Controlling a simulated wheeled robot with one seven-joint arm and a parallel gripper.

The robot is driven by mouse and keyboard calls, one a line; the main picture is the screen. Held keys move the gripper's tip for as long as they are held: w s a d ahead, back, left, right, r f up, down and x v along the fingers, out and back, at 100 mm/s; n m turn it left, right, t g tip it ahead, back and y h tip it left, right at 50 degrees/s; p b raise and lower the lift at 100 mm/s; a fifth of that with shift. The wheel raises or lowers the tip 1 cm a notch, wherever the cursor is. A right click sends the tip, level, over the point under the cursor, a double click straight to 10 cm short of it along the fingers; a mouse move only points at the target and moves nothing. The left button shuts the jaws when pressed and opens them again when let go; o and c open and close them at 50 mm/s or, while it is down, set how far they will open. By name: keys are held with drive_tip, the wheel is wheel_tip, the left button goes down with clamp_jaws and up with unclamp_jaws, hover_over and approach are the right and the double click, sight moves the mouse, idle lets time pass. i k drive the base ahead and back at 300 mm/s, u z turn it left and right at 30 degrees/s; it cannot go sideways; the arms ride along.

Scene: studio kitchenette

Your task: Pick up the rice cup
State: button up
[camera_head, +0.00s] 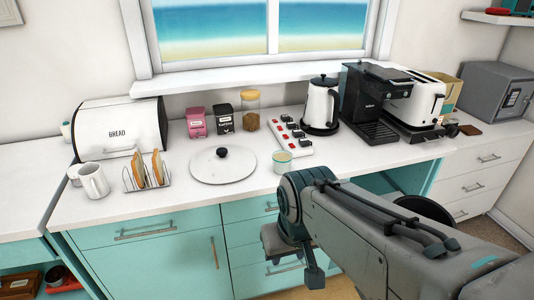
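A small cup (282,161), pale with a teal band near its rim, stands upright on the white counter close to the front edge. It looks like the rice cup, though its contents are too small to make out. My gripper (296,262) hangs below the end of my arm, in front of the teal drawers and below the counter top. It is apart from the cup, lower and nearer to me. Its fingers are too unclear to show whether they are open or shut.
A round lid (215,170) lies left of the cup. A power strip (290,137) lies behind it, and a kettle (321,107) and a black coffee machine (366,105) stand to the right. A toast rack (147,178) and mug (94,181) stand farther left.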

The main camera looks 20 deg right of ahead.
sight(281, 159)
drive_tip(key=u, duration=0.05)
drive_tip(key=i, duration=1)
drive_tip(key=z, duration=0.65)
